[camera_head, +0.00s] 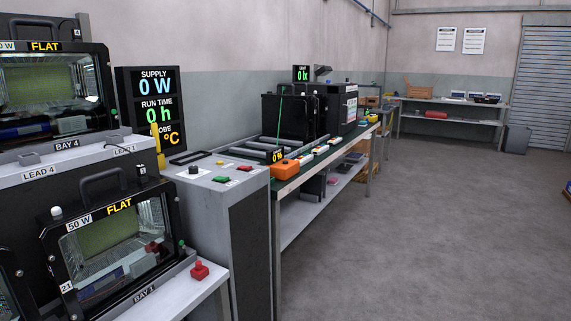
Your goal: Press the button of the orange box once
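An orange box (285,170) sits at the near left end of the long green-topped bench (318,168). A small black display (277,156) with yellow characters stands right behind it. The box is small in this view, and I cannot make out its button clearly. Neither of my grippers is in view, so nothing is seen touching the box.
A grey cabinet (245,230) with red and green buttons on top stands left of the bench. The grey floor (420,240) at right is open.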

